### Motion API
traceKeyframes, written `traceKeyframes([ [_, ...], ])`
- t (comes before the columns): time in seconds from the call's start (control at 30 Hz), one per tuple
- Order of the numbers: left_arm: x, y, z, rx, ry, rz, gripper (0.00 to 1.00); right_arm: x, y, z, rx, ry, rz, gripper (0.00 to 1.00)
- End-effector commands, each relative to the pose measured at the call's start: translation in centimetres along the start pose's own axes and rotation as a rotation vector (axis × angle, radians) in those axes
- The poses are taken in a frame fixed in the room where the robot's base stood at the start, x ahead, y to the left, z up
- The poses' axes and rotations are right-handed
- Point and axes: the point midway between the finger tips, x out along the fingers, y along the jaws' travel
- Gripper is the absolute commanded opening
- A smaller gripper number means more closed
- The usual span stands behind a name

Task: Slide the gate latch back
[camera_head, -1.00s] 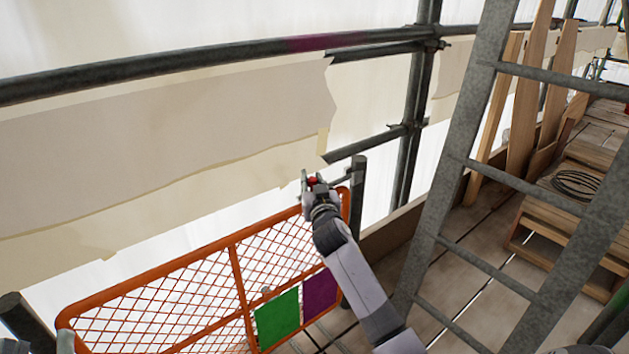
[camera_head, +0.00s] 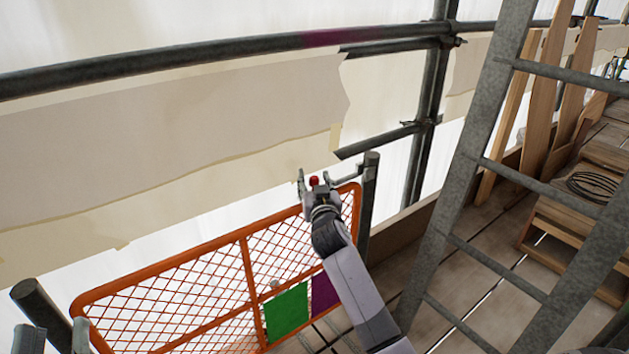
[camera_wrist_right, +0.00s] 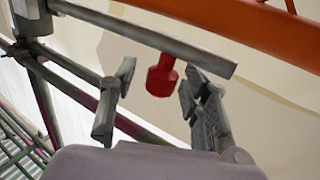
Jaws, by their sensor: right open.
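The latch is a grey bar (camera_wrist_right: 145,32) with a red knob (camera_wrist_right: 160,78) hanging below it in the right wrist view. In the head view the red knob (camera_head: 314,181) shows at the top right of the orange mesh gate (camera_head: 246,290), left of a grey post (camera_head: 368,200). My right gripper (camera_head: 316,185) is at the knob. Its fingers (camera_wrist_right: 160,103) are apart, one on each side of the knob, with visible gaps. I cannot tell whether the bar still reaches into the post. My left gripper is not in view.
Green (camera_head: 287,312) and purple (camera_head: 324,291) panels hang on the gate. A grey ladder (camera_head: 472,170) leans at the right of my arm. Scaffold tubes (camera_head: 220,52) cross behind. Planks (camera_head: 540,110) and a coiled cable (camera_head: 594,187) are further right.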

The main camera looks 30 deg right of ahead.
Motion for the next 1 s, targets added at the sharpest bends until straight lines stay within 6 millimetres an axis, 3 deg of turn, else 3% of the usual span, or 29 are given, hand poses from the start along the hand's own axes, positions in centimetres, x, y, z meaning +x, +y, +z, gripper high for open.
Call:
traceKeyframes([
  [0.27,-0.1,0.0,0.0,0.000,-0.002,0.000,0.40,-1.0,-0.1,0.1,0.000,-0.001,-0.001,0.43],
  [0.7,0.0,0.0,0.0,0.000,0.000,0.001,0.40,-9.6,0.0,0.1,0.002,-0.002,0.000,0.43],
  [1.0,0.0,0.0,0.0,0.000,0.000,0.001,0.40,-12.0,0.0,0.0,0.000,0.000,0.000,0.43],
])
